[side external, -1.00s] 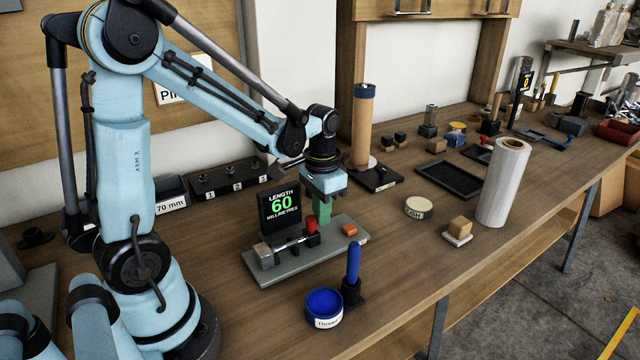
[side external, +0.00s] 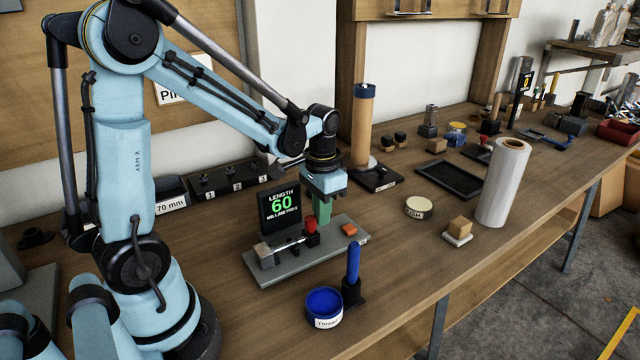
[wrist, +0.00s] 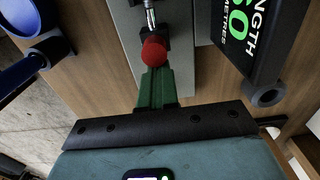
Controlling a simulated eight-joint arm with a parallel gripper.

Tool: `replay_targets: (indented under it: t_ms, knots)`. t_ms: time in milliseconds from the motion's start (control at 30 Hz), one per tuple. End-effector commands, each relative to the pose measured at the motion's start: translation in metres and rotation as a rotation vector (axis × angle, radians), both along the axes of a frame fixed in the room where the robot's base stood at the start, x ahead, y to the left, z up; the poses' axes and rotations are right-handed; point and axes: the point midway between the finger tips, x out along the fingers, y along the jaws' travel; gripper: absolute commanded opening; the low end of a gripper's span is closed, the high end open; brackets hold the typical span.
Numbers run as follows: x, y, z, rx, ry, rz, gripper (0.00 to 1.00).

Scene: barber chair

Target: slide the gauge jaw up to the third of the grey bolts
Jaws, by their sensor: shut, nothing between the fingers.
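The length gauge has a grey base plate (side external: 290,273), a fixed grey block (side external: 264,257) at its left end and a sliding black jaw (side external: 312,239) with a red knob (side external: 310,226). A grey bolt (side external: 290,244) lies between block and jaw; its end is close to the jaw, contact unclear. The display (side external: 281,208) reads 60 millimetres. My gripper (side external: 322,221) points down with green fingers shut and empty, just right of the red knob. In the wrist view, the fingers (wrist: 154,75) meet or nearly meet the red knob (wrist: 153,50).
A black rack (side external: 230,180) marked 1, 2, 3 stands behind the gauge, near a 70 mm label (side external: 172,203). A blue tub (side external: 324,306) and upright blue-handled tool (side external: 353,270) stand in front.

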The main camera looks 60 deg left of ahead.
Motion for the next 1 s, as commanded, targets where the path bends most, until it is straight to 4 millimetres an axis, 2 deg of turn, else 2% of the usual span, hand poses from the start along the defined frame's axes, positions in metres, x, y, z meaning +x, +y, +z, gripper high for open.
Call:
replay_targets:
  t_ms: [433,1000]
  knots:
    - [0.011,0.000,0.005,0.000,-0.003,-0.001,0.00]
    - [0.010,0.000,0.056,0.000,-0.003,-0.001,0.00]
